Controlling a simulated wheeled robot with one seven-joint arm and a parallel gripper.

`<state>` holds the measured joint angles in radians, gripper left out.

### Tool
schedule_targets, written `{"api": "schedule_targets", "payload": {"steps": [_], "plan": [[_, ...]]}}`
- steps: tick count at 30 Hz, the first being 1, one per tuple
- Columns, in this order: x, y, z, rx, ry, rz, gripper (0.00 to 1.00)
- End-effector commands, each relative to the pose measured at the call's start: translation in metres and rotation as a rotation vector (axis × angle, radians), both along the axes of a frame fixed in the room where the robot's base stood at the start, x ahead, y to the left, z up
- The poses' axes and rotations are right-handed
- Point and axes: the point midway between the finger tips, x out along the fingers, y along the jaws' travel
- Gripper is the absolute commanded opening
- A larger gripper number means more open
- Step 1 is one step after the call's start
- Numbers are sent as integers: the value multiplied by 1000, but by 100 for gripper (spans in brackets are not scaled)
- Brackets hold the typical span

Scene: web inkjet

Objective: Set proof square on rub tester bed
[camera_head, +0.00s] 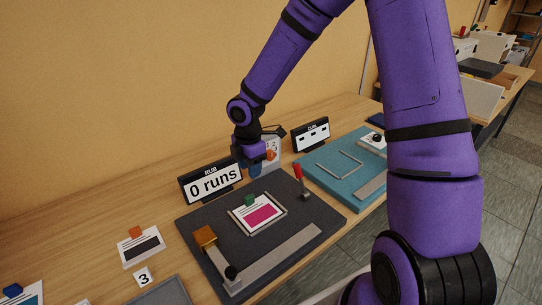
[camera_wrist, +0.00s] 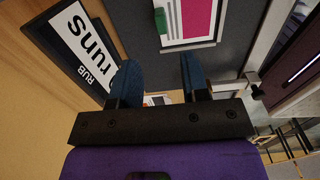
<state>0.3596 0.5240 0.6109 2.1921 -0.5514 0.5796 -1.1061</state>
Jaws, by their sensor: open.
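A proof square (camera_head: 258,216) with a magenta block and a green tab lies inside a pale frame on the dark grey rub tester bed (camera_head: 225,231). It also shows at the top of the wrist view (camera_wrist: 199,18). My gripper (camera_head: 254,172) is above the far side of the bed, beside the "0 runs" sign (camera_head: 213,183). In the wrist view its two blue fingers (camera_wrist: 159,78) are apart with nothing between them. The gripper is apart from the proof square. Another proof square (camera_head: 143,250) with an orange tab and dark block lies on the table to the left.
A teal station (camera_head: 328,178) sits to the right. A numbered 3 tag (camera_head: 143,278) and a blue-tabbed card (camera_head: 25,295) are front left. A white panel (camera_head: 267,150) stands behind my gripper.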

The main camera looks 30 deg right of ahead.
Motion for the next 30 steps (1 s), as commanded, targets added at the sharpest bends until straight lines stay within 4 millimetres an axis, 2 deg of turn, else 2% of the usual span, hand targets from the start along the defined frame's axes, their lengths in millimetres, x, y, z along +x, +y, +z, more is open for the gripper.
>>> {"api": "schedule_targets", "payload": {"steps": [4,7,14,21,30], "plan": [[-1,-2,6,-9,-6,-18,42],[-5,-7,21,-35,-23,-75,42],[-32,-29,85,-116,-104,-350,42],[-72,-46,153,-132,-211,-677,42],[-138,-59,222,-35,-332,-1085,42]]}}
